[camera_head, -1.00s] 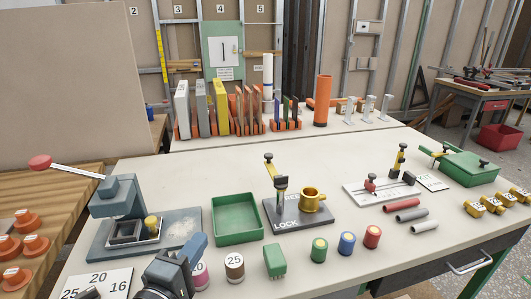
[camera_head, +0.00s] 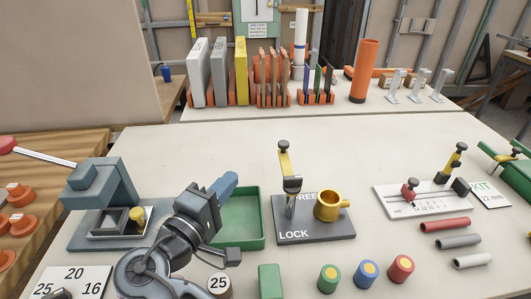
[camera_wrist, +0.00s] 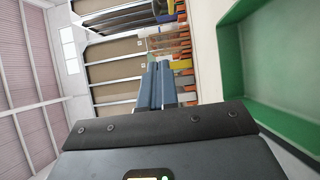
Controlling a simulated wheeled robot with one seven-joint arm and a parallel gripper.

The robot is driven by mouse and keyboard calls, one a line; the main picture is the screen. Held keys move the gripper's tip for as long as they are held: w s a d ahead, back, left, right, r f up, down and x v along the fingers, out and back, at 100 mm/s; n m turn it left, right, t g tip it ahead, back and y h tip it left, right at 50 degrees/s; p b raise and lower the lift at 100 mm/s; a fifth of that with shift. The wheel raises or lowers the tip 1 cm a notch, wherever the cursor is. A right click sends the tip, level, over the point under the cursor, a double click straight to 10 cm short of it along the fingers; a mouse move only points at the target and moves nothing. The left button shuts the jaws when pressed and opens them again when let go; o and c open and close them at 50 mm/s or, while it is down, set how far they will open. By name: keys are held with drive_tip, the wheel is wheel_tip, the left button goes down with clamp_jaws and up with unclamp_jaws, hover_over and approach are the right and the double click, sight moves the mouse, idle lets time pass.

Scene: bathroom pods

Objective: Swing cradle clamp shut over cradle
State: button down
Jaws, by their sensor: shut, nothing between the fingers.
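The cradle clamp stands on a dark grey base (camera_head: 318,231) marked LOCK and FREE in the head view. Its yellow clamp arm (camera_head: 284,163) points up from a grey post, with a black knob at its top. The brass cradle (camera_head: 327,205), a round cup with a side stub, stands open-topped to the right of the post. My gripper (camera_head: 229,182) is left of the clamp, above the green tray, apart from the clamp. Its blue fingers are together and empty. In the wrist view the closed fingers (camera_wrist: 160,80) point away from the camera; the clamp is not seen there.
The green tray (camera_head: 256,242) lies below my gripper. A grey press (camera_head: 100,190) stands at left. Green, blue and red capped cylinders (camera_head: 365,274) stand in front of the clamp. A white scale fixture (camera_head: 420,197) lies at right. The table behind the clamp is clear.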

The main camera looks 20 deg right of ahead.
sight(287, 165)
drive_tip(key=p+x, duration=0.2)
drive_tip(key=x, duration=0.7)
drive_tip(key=shift+d+r, duration=0.1)
drive_tip(key=d+p, duration=0.1)
drive_tip(key=d, duration=0.3)
drive_tip(key=shift+w+d, duration=0.1)
drive_tip(key=shift+d, duration=0.15)
